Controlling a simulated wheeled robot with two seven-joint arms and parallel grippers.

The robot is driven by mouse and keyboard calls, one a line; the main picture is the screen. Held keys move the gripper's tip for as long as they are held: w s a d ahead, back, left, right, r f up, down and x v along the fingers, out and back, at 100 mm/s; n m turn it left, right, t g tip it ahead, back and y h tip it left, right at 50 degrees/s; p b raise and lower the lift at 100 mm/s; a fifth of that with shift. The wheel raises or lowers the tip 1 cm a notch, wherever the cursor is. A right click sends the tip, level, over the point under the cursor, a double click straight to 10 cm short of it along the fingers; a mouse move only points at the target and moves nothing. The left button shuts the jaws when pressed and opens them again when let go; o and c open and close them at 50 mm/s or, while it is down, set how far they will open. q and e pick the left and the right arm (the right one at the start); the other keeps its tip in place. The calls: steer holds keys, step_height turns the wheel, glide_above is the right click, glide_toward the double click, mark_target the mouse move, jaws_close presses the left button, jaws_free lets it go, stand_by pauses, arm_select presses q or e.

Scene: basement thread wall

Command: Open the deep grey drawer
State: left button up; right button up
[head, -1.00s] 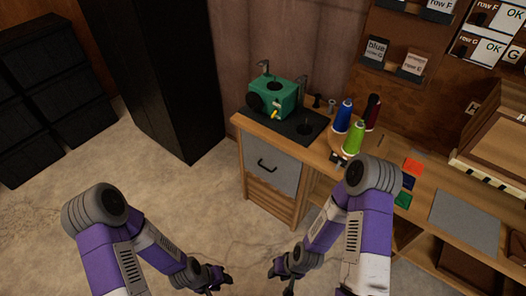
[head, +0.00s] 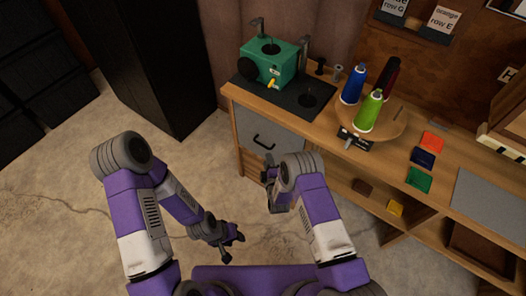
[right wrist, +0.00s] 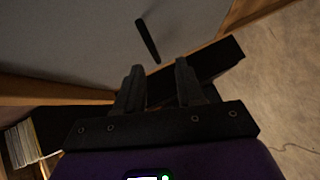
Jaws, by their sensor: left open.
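The deep grey drawer (head: 284,137) is in the front of the wooden workbench in the head view, under the black mat. Its front looks flush with the bench, so it looks shut. Its black handle (head: 263,143) is a short bar. In the right wrist view the grey drawer front (right wrist: 85,42) fills the upper left, and the handle (right wrist: 148,40) lies just beyond the fingertips. My right gripper (head: 268,173) is below and in front of the handle; in the wrist view its fingers (right wrist: 158,75) are apart and empty. My left gripper (head: 232,245) is open and empty, low over the floor.
A green machine (head: 269,63) stands on the black mat (head: 306,112). A round wooden stand (head: 398,124) holds blue, green and dark red thread cones. Coloured squares (head: 422,157) lie along the bench top (head: 333,133). A black cabinet (head: 140,60) stands left; the floor before the drawer is open.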

steer(key=w+a+n+b, duration=0.1)
steer(key=w+a+b, duration=0.1)
steer(key=w, duration=0.6)
steer(key=shift+f+t+b, duration=0.3)
steer(key=shift+b, duration=0.25)
steer(key=shift+c, duration=0.2)
jaws_close()
